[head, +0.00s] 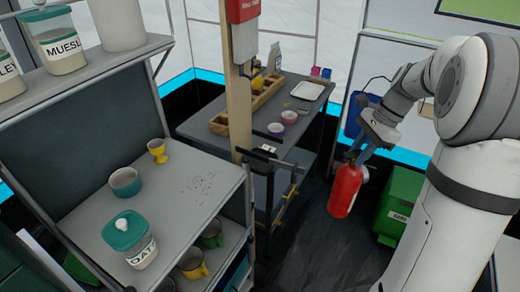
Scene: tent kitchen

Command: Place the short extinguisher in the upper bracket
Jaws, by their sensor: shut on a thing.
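A red fire extinguisher (344,192) hangs roughly upright, slightly tilted, from my gripper (359,152) in the right half of the head view. The jaws are shut on it near its top; the exact grip is partly hidden. A wooden post (239,95) stands left of it, apart from it. Dark bracket-like arms stick out to the right from the post. The higher one (270,135) is near the table's height, and another (283,164) sits below it. I cannot tell their exact shape. The extinguisher is to the right of both, with a gap between.
A shelf unit (165,205) with bowls, cups and jars fills the left. Behind the post, a table (215,103) holds a wooden tray (218,122), bowls and a white tray (307,91). A green box (399,205) stands on the floor at right. Dark floor (318,240) lies open below the extinguisher.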

